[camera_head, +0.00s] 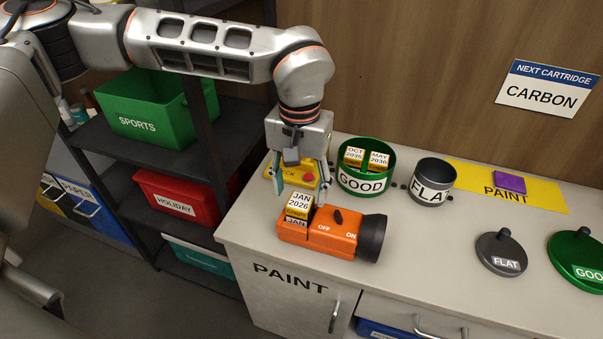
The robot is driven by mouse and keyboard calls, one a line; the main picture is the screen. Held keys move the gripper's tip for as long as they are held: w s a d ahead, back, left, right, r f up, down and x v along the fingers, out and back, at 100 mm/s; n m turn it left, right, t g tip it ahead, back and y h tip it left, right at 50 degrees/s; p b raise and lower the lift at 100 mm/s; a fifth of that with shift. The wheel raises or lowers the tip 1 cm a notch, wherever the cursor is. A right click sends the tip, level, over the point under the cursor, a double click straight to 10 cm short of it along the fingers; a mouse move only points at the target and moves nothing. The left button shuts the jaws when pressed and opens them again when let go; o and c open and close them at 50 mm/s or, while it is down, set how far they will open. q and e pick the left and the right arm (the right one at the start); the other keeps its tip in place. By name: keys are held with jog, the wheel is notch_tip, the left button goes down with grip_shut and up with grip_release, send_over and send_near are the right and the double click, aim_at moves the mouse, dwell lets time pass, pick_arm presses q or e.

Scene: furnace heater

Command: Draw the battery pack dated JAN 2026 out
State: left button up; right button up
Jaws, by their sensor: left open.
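The battery pack labelled JAN 2026 (299,203) is a yellow block with a white label. It stands upright in the top of an orange torch-like device (318,235), its upper part sticking out and its lower end hidden inside. The device lies on the counter with its black nozzle end to the right and a dark knob (338,217) between OFF and ON. My left gripper (303,188) points down at the pack, fingers apart, one to each side of it in the picture. I cannot tell whether they touch it. My right gripper is not in view.
FLAT (501,254) and green (577,262) lids lie farther right. A yellow box with a red button (308,178) is behind my gripper.

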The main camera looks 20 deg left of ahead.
aim_at(301, 201)
pick_arm(q)
jog(key=shift+f, duration=2.2)
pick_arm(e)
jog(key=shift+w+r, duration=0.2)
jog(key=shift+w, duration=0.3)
pick_arm(q)
jog(key=c, duration=1.4)
jog(key=shift+o, duration=1.1)
jog(key=shift+c, duration=0.6)
jog(key=shift+r, duration=0.1)
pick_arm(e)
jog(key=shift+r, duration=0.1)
pick_arm(q)
jog(key=shift+r+p, duration=1.1)
jog(key=shift+r, duration=0.4)
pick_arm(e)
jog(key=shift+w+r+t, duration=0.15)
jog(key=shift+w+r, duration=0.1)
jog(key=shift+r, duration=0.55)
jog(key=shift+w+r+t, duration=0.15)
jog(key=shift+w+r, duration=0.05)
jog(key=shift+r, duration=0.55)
pick_arm(q)
jog(key=shift+r, duration=0.15)
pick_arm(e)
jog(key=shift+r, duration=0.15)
